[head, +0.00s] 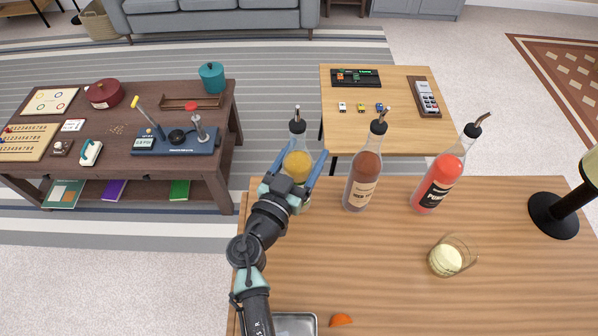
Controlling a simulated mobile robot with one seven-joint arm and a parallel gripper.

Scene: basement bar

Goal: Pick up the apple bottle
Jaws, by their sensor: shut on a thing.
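A clear bottle with yellow liquid and a dark pourer top (297,160) stands at the far left of the wooden counter in the head view. I take it for the apple bottle, though its label is hidden. My gripper (299,172) is shut on this bottle, with blue fingers on either side of its body. My gripper and wrist hide the bottle's lower part, so I cannot tell whether its base touches the counter. The bottle looks upright.
A brown-liquid bottle (364,178) stands close to the right. A red-liquid bottle (439,180), a glass (453,256) and a lamp (556,214) are farther right. A metal tray (295,318) and an orange slice (341,320) lie at the front. The counter's middle (365,255) is clear.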

